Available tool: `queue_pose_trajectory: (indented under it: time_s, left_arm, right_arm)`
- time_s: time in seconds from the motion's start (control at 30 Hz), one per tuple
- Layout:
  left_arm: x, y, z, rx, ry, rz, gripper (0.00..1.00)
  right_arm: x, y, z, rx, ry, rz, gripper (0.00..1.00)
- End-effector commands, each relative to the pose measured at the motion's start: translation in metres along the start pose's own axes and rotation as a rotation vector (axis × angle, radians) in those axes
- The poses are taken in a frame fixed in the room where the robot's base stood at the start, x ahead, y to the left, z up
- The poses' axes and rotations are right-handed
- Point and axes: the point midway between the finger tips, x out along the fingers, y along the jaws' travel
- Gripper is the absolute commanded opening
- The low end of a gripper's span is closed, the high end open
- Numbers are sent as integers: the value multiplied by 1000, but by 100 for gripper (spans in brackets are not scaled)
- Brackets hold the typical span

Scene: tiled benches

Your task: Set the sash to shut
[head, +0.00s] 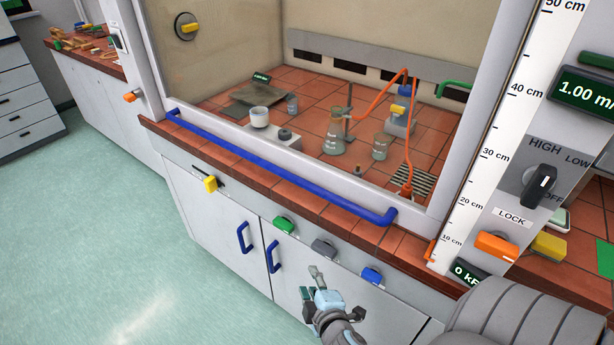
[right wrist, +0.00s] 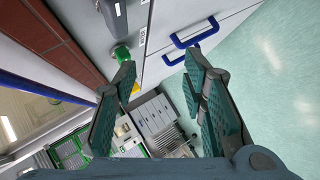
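The fume hood sash (head: 245,138) is a clear pane in a pale frame. A long blue bar handle (head: 290,171) runs along its bottom rail. The rail is low, close to the red-tiled front ledge; I cannot tell whether a gap is left under it. An orange marker (head: 430,252) is near the low end of the white height scale (head: 496,110), around or below 10 cm. My right gripper (head: 312,284) is in front of the cabinet, below and apart from the handle. In the right wrist view it is open and empty (right wrist: 160,85). My left gripper is out of view.
Green (head: 284,225), grey (head: 323,248) and blue (head: 372,276) knobs jut from the cabinet front. An orange lever (head: 496,246) is under the LOCK label. Glassware, including a flask (head: 334,139), stands inside the hood. The floor (head: 110,230) at left is clear.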

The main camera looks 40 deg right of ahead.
Motion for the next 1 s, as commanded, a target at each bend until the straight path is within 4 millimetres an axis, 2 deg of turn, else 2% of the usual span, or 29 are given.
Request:
queue_pose_trajectory:
  time_s: [0.03,0.1,0.2,0.27,0.37,0.6,0.8,1.0]
  left_arm:
    - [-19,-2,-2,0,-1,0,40]
    - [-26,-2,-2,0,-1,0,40]
    - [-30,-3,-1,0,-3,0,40]
    - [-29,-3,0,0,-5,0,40]
    - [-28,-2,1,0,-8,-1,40]
    - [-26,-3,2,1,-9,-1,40]
    - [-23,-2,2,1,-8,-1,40]
    - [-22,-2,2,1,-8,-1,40]
  right_arm:
    - [-22,60,-16,-44,4,103,39]
    - [-47,119,-26,-104,-10,228,39]
    - [-69,164,-30,-145,-31,329,39]
    - [-71,173,-30,-155,-37,351,39]
    - [-57,179,-30,-158,-36,357,39]
    - [6,201,-29,-157,-37,357,39]
    - [46,215,-29,-154,-35,354,39]
    - [61,220,-29,-153,-35,352,39]
